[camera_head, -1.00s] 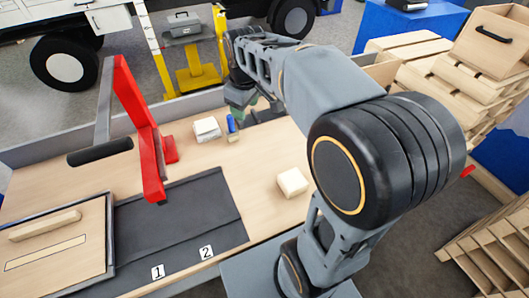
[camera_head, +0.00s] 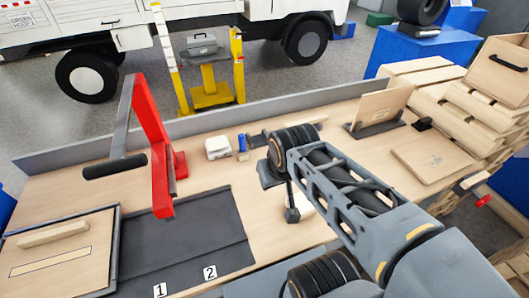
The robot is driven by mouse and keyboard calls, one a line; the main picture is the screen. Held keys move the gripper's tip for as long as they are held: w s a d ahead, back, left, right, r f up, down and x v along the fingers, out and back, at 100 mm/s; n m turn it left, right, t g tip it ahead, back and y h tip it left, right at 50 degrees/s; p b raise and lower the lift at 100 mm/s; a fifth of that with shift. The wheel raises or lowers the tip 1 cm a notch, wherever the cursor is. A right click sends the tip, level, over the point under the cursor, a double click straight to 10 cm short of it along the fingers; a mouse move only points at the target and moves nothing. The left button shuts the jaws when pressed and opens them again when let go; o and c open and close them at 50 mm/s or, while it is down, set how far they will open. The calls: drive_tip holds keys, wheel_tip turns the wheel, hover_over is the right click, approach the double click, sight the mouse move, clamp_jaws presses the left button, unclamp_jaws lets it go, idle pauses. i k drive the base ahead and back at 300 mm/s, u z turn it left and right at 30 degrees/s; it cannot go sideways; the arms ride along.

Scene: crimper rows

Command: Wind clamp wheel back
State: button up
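A small clamp (camera_head: 473,181) with a pale jaw and a red end part (camera_head: 483,201) sits at the right front edge of the bench. It is small in view, and I cannot make out a separate wheel or how far it is wound. My gripper (camera_head: 292,214) points down by a cream block (camera_head: 304,207) in the middle of the bench, far left of the clamp. The forearm and wrist hide part of the block. The fingers are too small and dark to tell open from shut, and I see nothing clearly held.
A red lever press (camera_head: 155,150) with a black handle stands at the left by a dark mat (camera_head: 200,235). A white box (camera_head: 218,147) and a blue cylinder (camera_head: 242,142) stand mid-bench. A wooden board (camera_head: 435,156) lies at the right; a tilted panel (camera_head: 383,107) stands behind it.

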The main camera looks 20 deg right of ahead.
sight(482, 200)
drive_tip(key=k, duration=0.5)
drive_tip(key=z, duration=2.5)
drive_tip(key=i, duration=1.1)
drive_tip(key=u, duration=0.1)
